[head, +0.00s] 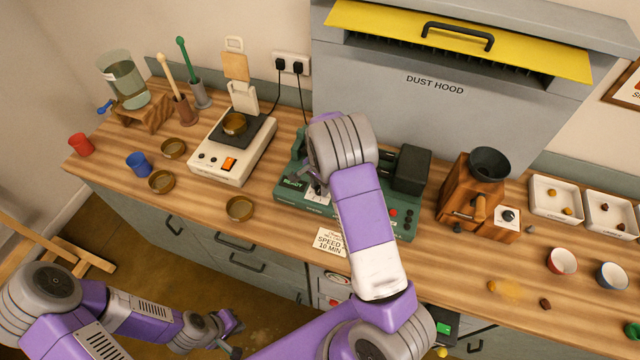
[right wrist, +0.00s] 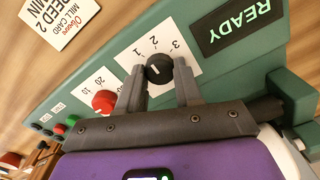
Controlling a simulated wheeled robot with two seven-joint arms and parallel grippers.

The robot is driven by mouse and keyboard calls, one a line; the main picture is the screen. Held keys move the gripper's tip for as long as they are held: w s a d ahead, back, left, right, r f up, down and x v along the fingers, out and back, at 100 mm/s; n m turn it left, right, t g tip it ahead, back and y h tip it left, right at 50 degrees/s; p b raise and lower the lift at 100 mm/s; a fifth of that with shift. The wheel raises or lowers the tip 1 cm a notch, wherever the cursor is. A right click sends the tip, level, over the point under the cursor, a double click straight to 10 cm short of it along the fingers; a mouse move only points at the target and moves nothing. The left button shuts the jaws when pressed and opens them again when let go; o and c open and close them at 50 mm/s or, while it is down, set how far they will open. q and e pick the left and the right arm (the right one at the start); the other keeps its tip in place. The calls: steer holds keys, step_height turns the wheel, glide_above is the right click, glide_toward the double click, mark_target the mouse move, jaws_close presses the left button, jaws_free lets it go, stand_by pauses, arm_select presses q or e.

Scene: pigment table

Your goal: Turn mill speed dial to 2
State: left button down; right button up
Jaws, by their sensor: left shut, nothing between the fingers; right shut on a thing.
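The green mill (head: 288,197) stands in the middle of the table, partly hidden behind my right arm. Its black speed dial (right wrist: 158,68) shows in the right wrist view on a white plate marked 1, 2 and 3. A pale mark is on the dial, but I cannot tell which number it points to. My right gripper (right wrist: 159,82) is shut on the dial, one finger on each side. A red knob (right wrist: 104,101) marked 10 and 20 is beside it. The mill's display (right wrist: 240,22) reads READY. My left gripper (head: 226,330) is shut and empty, low in front of the cabinets.
A card (head: 329,241) reading speed 2, 10 min lies before the mill. A scale (head: 222,158) and brass dishes (head: 240,208) are to the left. A wooden grinder (head: 470,190) and white trays (head: 553,198) are to the right. The dust hood (head: 420,100) rises behind.

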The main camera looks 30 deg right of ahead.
steer(key=shift+m+p, duration=0.5)
steer(key=shift+m, duration=1.5)
steer(key=o, duration=1)
steer(key=shift+o, duration=0.2)
steer(key=shift+r, duration=3.8)
